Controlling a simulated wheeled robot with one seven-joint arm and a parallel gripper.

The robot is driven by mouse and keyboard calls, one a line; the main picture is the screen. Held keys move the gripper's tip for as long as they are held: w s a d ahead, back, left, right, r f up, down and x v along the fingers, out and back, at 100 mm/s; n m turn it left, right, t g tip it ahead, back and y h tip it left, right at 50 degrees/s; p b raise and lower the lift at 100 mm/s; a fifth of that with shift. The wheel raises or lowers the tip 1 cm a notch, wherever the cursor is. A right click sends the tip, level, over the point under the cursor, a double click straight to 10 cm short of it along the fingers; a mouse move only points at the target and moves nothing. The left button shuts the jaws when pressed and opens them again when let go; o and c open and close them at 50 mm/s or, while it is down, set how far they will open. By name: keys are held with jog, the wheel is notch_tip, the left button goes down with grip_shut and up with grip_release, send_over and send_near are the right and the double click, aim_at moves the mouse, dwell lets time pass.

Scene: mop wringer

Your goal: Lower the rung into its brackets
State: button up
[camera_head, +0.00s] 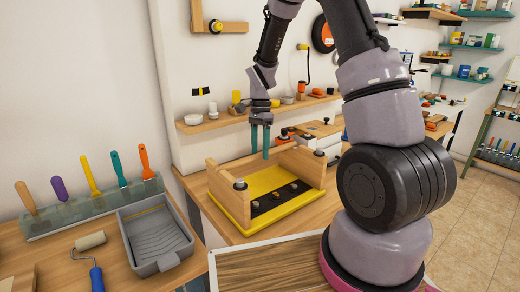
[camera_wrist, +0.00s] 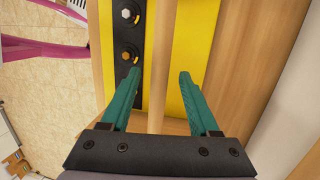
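A thin wooden bar, which looks like the rung (camera_wrist: 161,60), runs lengthwise through the middle of the wrist view, over a yellow base board (camera_wrist: 194,40). My gripper (camera_wrist: 162,74) is open, its two teal fingers on either side of the bar with a visible gap. In the head view my gripper (camera_head: 260,154) points down at the back of the yellow base board (camera_head: 284,211). Wooden uprights stand at the left (camera_head: 231,203) and right (camera_head: 311,166) of the board. I cannot make out the bracket seats or whether the rung rests in them.
A black strip (camera_head: 279,198) with several bolts lies on the base board. A grey paint tray (camera_head: 152,236), a roller (camera_head: 90,242) and a rack of coloured-handled tools (camera_head: 95,208) are at the left. A loaded wall shelf (camera_head: 220,121) is behind my gripper.

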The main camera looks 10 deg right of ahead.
jog(key=shift+r, duration=0.1)
jog(key=v, duration=1)
jog(key=shift+r, duration=0.3)
jog(key=s+d+r+n+t+y, duration=0.1)
jog(key=s+d+r+n+t, duration=0.25)
jog(key=s+r, duration=0.75)
jog(key=s+d+r+n+t, duration=0.1)
jog(key=s+r+n+t, duration=0.5)
jog(key=s, duration=0.5)
jog(key=shift+d+r, duration=0.2)
jog(key=shift+r, duration=0.35)
